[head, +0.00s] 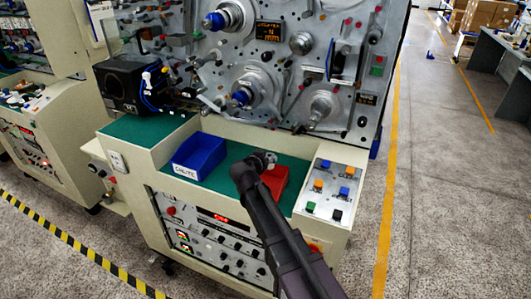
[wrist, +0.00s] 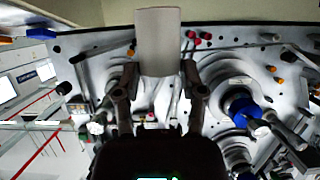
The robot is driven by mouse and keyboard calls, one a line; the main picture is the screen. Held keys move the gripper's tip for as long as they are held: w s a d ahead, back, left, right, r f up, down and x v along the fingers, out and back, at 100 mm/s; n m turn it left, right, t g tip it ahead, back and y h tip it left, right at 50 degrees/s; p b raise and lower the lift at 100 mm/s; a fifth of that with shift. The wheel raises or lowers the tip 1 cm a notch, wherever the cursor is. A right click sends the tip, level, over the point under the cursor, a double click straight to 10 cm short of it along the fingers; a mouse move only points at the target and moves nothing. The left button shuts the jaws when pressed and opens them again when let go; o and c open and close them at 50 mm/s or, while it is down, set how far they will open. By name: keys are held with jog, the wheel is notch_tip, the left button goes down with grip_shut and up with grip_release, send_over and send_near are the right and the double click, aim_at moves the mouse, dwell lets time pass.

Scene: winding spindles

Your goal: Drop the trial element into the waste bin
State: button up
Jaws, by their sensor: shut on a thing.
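In the wrist view my gripper (wrist: 159,78) is shut on a plain pale grey piece with a flat rectangular outline, the trial element (wrist: 159,40), held between the two dark fingertips. In the head view my arm reaches up from the lower right and ends in front of the machine, over the red bin; the fingers and the held element cannot be made out there. A red bin (head: 277,180) stands on the green worktop, partly covered by my arm. A blue bin (head: 199,156) with a white label stands to its left. Which one is the waste bin I cannot tell for certain.
The winding machine's upright panel (head: 300,75) with protruding spindles and knobs rises behind the worktop. A button panel (head: 330,192) lies right of the red bin. A black box (head: 125,85) stands at the left. Open floor (head: 455,190) lies to the right.

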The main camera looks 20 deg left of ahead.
jog(key=shift+s+a+r, duration=0.1)
jog(key=shift+s+r+p, duration=0.2)
jog(key=shift+r+p, duration=0.4)
jog(key=shift+p, duration=0.1)
jog(key=shift+s+r+p, duration=0.2)
jog(key=shift+r+p, duration=0.4)
jog(key=shift+p, duration=0.05)
jog(key=shift+f+b, duration=0.25)
jog(key=shift+b, duration=0.05)
jog(key=shift+d+f+b, duration=0.2)
jog(key=shift+f+b, duration=4.6)
jog(key=o, duration=1.2)
jog(key=shift+r, duration=0.2)
